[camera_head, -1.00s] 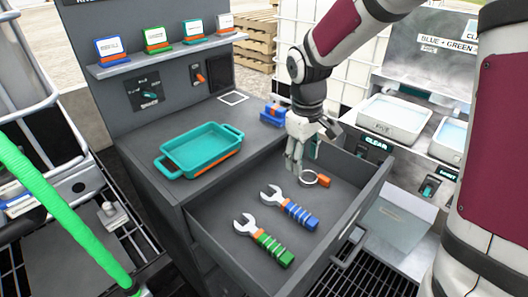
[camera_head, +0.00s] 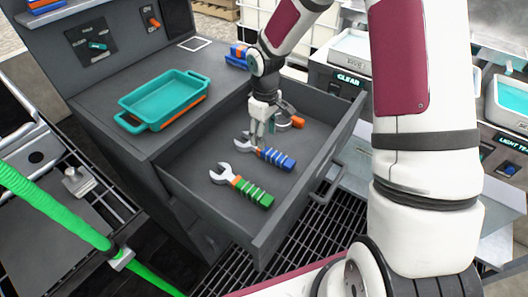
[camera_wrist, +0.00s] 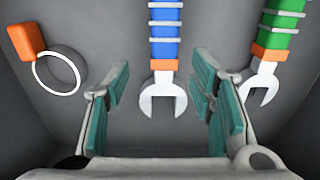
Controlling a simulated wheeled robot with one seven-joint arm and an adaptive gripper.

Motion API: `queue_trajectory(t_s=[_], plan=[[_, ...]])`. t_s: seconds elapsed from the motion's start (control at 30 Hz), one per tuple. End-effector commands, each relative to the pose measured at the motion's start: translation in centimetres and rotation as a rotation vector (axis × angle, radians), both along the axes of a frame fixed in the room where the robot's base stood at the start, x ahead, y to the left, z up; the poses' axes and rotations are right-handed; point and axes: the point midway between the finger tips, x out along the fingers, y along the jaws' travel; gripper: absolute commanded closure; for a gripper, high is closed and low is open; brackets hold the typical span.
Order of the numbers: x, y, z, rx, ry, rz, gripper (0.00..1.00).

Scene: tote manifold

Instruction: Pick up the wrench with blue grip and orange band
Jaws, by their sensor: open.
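The wrench with blue grip and orange band (camera_head: 275,158) lies in the open grey drawer (camera_head: 222,221). In the wrist view its blue grip (camera_wrist: 165,42) is at top centre, with the orange band below it and the silver open jaw (camera_wrist: 162,95) pointing at me. My gripper (camera_head: 262,138) is over the wrench's jaw end and hides part of it in the head view. In the wrist view my gripper (camera_wrist: 160,100) is open, with a teal pad on each side of the wrench's head and nothing held. I cannot tell the remaining height.
A green-grip wrench (camera_head: 250,190) with an orange band lies beside it, close to my right finger in the wrist view. A metal ring with an orange tab (camera_wrist: 62,70) lies on the other side. A teal tray (camera_head: 165,98) stands on the cabinet top.

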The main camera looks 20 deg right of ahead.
Motion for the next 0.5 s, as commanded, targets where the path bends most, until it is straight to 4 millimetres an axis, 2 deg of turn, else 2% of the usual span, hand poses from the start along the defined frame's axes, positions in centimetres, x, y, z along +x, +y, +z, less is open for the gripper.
queue_trajectory(t_s=[0.17, 0.4, 0.5], plan=[[-0.2, 0.2, -1.3, 0.0, 0.003, 0.0, 0.5], [-0.4, 0.4, -4.7, 0.0, 0.004, 0.001, 0.5], [-0.4, 0.4, -5.3, 0.0, 0.001, 0.0, 0.5]])
